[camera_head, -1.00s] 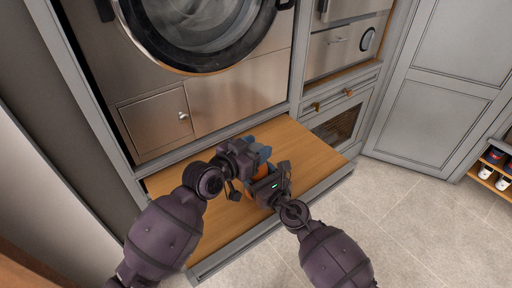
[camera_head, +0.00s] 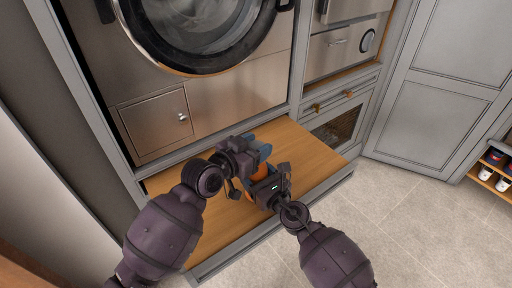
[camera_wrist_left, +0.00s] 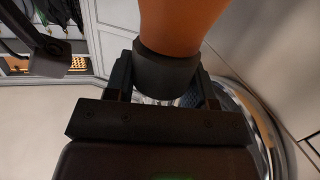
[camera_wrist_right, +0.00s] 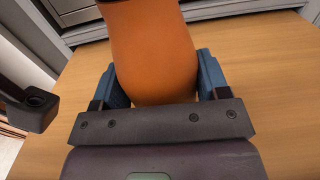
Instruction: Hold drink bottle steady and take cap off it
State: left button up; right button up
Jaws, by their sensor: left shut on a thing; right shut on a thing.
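The orange drink bottle (camera_head: 262,171) is mostly hidden between my two grippers in the head view, over the wooden bench board. In the left wrist view, the orange bottle (camera_wrist_left: 178,22) ends in a dark cap (camera_wrist_left: 165,73). My left gripper (camera_head: 262,150) is shut on this dark cap, with a finger at each side of it. In the right wrist view, the orange body (camera_wrist_right: 153,55) stands between the blue fingers of my right gripper (camera_wrist_right: 160,85). That gripper is shut on the bottle's body. I cannot tell whether the cap is still seated.
The wooden board (camera_head: 310,150) is clear around the grippers. A steel front with a round door (camera_head: 200,30) rises behind it. A grey cabinet door (camera_head: 440,90) stands at the right. A small rack with several bottles (camera_head: 497,165) is at the far right edge.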

aim_at(256, 146)
pick_arm(q)
jog(key=shift+r, duration=0.65)
jog(key=shift+r, duration=1.9)
pick_arm(e)
jog(key=o, duration=1.4)
jog(key=shift+c, duration=0.2)
pick_arm(q)
jog(key=shift+r, duration=0.15)
pick_arm(e)
jog(key=shift+s+d, duration=0.35)
jog(key=shift+s, duration=0.1)
jog(key=v, duration=0.9)
jog(key=shift+s+d, duration=0.2)
jog(key=shift+s, duration=0.1)
jog(key=shift+s+d+r, duration=0.1)
jog(key=shift+s+d, duration=0.2)
jog(key=shift+s, duration=0.2)
